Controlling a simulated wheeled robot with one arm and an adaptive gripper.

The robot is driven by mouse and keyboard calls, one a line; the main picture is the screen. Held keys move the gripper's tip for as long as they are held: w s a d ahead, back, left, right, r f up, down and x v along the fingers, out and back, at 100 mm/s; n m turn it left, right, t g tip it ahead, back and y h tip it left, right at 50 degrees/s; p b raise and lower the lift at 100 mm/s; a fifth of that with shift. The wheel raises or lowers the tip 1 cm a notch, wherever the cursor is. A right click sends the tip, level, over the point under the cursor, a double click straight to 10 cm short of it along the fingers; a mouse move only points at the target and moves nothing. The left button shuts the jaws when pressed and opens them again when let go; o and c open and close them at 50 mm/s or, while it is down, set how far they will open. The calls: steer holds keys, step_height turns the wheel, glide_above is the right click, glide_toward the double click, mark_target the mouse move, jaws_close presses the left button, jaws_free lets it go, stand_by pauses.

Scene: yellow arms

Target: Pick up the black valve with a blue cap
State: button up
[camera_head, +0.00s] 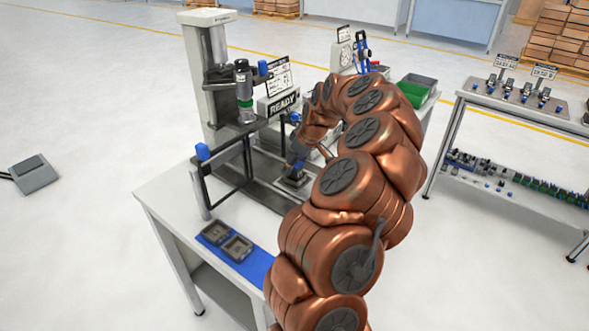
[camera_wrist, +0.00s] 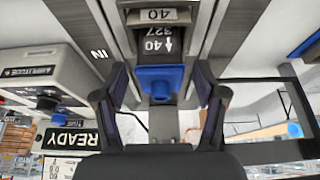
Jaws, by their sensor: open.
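The black valve (camera_wrist: 157,45) with white "40" and arrow markings shows at the top middle of the wrist view. Its blue cap (camera_wrist: 160,80) points toward my gripper (camera_wrist: 161,88). My gripper is open, with one dark finger on each side of the cap and a visible gap to each. In the head view, my gripper (camera_head: 298,152) is low over the press station, partly hidden by my copper-coloured arm. The valve is hard to make out there; a dark fixture (camera_head: 292,181) shows just below my gripper.
A press column (camera_head: 206,75) and black guard frame (camera_head: 226,165) stand close left of my gripper. A READY display (camera_head: 284,103) stands behind. A blue mat (camera_head: 258,268) with two trays lies on the front table. A green bin (camera_head: 416,88) and a right-hand table (camera_head: 475,98) with more valves stand farther off.

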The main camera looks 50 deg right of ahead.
steer(key=shift+f, duration=0.15)
steer(key=c, duration=1.3)
